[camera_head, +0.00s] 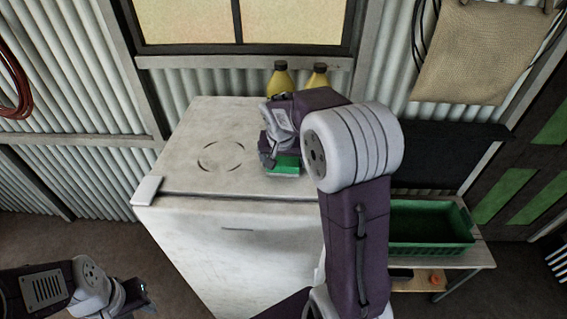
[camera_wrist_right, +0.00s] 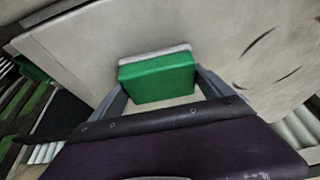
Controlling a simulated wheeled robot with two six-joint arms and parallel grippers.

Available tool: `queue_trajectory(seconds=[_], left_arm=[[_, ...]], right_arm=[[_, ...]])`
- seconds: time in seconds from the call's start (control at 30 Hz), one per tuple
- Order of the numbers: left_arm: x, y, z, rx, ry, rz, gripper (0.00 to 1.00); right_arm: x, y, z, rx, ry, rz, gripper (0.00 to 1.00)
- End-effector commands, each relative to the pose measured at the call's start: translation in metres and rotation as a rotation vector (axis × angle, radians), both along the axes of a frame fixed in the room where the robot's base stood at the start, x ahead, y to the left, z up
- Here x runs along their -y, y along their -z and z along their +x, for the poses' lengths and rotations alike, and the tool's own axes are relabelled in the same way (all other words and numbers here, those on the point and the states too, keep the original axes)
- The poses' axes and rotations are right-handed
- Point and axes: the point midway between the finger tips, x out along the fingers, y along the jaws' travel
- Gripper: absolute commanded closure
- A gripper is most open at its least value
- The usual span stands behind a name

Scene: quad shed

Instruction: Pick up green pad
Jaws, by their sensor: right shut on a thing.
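The green pad (camera_head: 287,165) is a small block on top of the white chest (camera_head: 205,119), near its right part. In the right wrist view the green pad (camera_wrist_right: 157,79) shows a green face with a pale layer along its far edge. My right gripper (camera_head: 268,163) reaches down onto it, and its two fingers stand at either side of the pad in the wrist view (camera_wrist_right: 160,88). It is shut on the pad. The pad is at or close to the chest top; I cannot tell whether it touches. My left gripper (camera_head: 140,295) is low at the left, its fingers unclear.
Two yellow bottles (camera_head: 280,80) stand at the back of the chest top, behind my right gripper. A ring of dark marks (camera_head: 221,156) is on the clear left part of the top. A green crate (camera_head: 430,226) stands on a low bench at the right.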

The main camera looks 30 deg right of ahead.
Motion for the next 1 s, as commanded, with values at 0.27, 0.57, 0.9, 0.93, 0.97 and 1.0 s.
queue_trajectory(seconds=[0.27,0.57,0.9,0.93,0.97,1.0], left_arm=[[0.000,0.008,0.000,0.000,0.000,0.000,0.64],[0.000,0.030,0.000,0.000,0.000,0.000,0.64],[0.000,0.045,0.000,0.000,0.000,0.000,0.64],[0.000,0.045,0.000,0.000,0.000,0.000,0.64],[0.000,0.045,0.000,0.000,0.000,0.000,0.64],[0.000,0.045,0.000,0.000,0.000,0.000,0.64]], right_arm=[[0.000,-0.018,0.001,0.005,0.001,0.000,0.53],[0.022,-0.063,-0.037,0.006,0.006,-0.001,0.53],[0.052,-0.104,-0.095,0.003,0.004,0.000,0.53],[0.054,-0.106,-0.097,0.001,0.004,0.000,0.53],[0.055,-0.107,-0.099,0.001,0.003,0.000,0.53],[0.056,-0.109,-0.101,0.001,0.001,-0.001,0.53]])
